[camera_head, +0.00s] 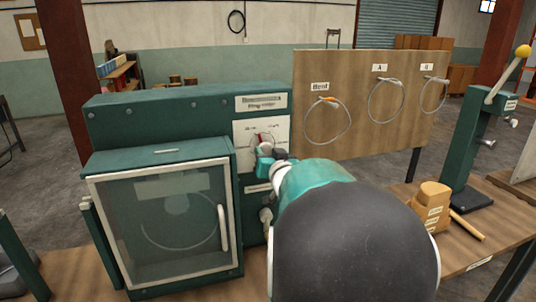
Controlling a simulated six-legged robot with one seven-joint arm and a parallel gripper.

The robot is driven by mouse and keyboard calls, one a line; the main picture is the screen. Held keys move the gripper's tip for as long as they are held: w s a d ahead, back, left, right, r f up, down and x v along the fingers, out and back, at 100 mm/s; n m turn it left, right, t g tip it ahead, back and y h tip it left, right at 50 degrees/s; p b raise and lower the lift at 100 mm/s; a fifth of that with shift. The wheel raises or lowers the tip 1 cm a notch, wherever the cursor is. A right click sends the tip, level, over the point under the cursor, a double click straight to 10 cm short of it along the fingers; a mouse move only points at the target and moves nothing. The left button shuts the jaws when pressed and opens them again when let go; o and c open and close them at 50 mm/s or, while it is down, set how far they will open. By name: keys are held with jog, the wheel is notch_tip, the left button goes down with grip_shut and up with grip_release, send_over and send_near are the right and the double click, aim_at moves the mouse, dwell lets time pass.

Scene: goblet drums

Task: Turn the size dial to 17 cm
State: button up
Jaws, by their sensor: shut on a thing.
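The size dial (262,138) sits on a white panel (241,131) on the front of a green machine (187,105). A red mark shows on the dial's upper part. My gripper (266,155) is at the dial and shut on it, with my arm reaching in from the lower right. The gripper and wrist hide the lower part of the dial. The scale marks around it are too small to read, so I cannot tell which size it points to.
A glass-fronted cabinet (165,225) with a ring inside stands left of the dial. A wooden board (350,150) with hanging rings labelled Bent, A and B stands right. A wooden block (428,205), a mallet handle (466,228) and a green lever press (475,140) are farther right.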

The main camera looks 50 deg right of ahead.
jog(key=m, duration=0.5)
jog(key=shift+m, duration=2.2)
jog(key=shift+a, duration=0.1)
jog(key=o, duration=1)
jog(key=shift+s, duration=0.1)
jog(key=v, duration=1.3)
jog(key=shift+s, duration=0.25)
jog(key=shift+a+r, duration=0.1)
jog(key=shift+a, duration=0.1)
